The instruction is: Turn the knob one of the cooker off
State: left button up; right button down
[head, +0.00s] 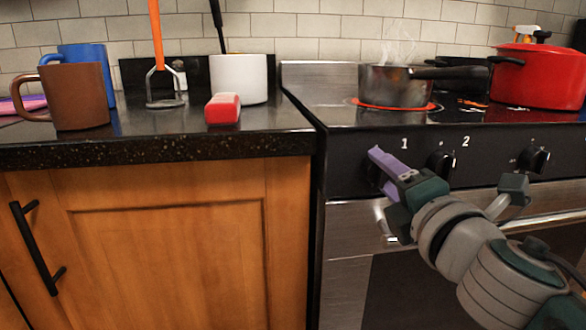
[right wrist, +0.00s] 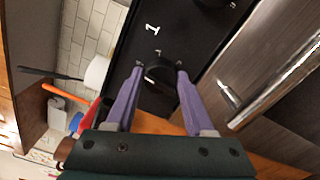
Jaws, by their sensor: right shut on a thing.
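The cooker front (head: 345,165) is a black panel with black knobs and white numbers 1 and 2. My right gripper (head: 374,160) reaches the panel left of the number 1, with its purple fingers against the leftmost knob. In the right wrist view this round black knob (right wrist: 160,72) sits between the two fingertips, close beside the number 1, and the fingers are shut on it. In the head view the gripper mostly hides this knob. A steaming metal pot (head: 390,84) stands on a burner glowing red (head: 420,107). My left gripper is out of view.
A second knob (head: 440,164) and a third knob (head: 536,160) are to the right. A red pot (head: 540,78) stands on the right. Mugs, a white pot (head: 239,80) and a red-topped block (head: 222,108) are on the left counter.

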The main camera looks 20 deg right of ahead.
jog(key=shift+n, duration=0.7)
jog(key=shift+c, duration=1.4)
grip_release()
jog(key=shift+s, duration=0.1)
